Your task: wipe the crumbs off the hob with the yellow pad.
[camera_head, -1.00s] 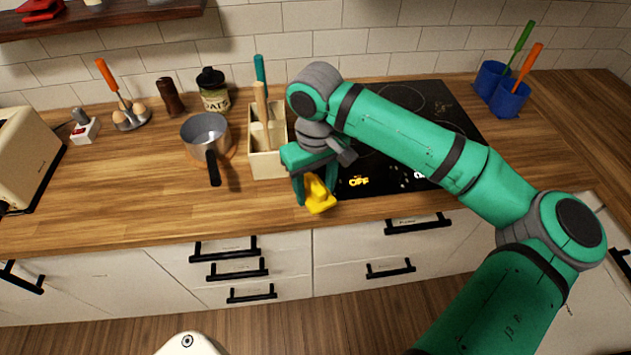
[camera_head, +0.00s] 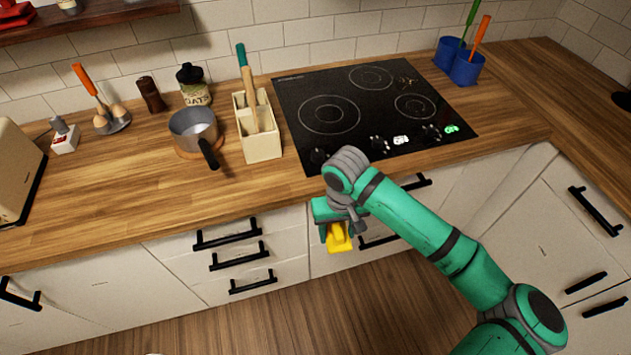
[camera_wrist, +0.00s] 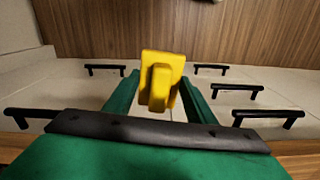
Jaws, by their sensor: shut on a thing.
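The yellow pad (camera_head: 339,238) has a raised grip and is held in my gripper (camera_head: 338,232), in front of the drawers and off the counter's front edge. In the wrist view the pad (camera_wrist: 160,82) sits between the two green fingers (camera_wrist: 160,98). The black hob (camera_head: 365,118) is set in the counter, behind and above my gripper in the head view. Small brown crumbs (camera_head: 408,81) lie near the hob's back right, by the rear right ring. The pad is apart from the hob.
A wooden utensil box (camera_head: 262,146) stands left of the hob, with a saucepan (camera_head: 193,128) beside it. Blue cups (camera_head: 467,69) stand right of the hob. Drawers with black handles (camera_head: 240,258) face my gripper. The hob top is clear of pans.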

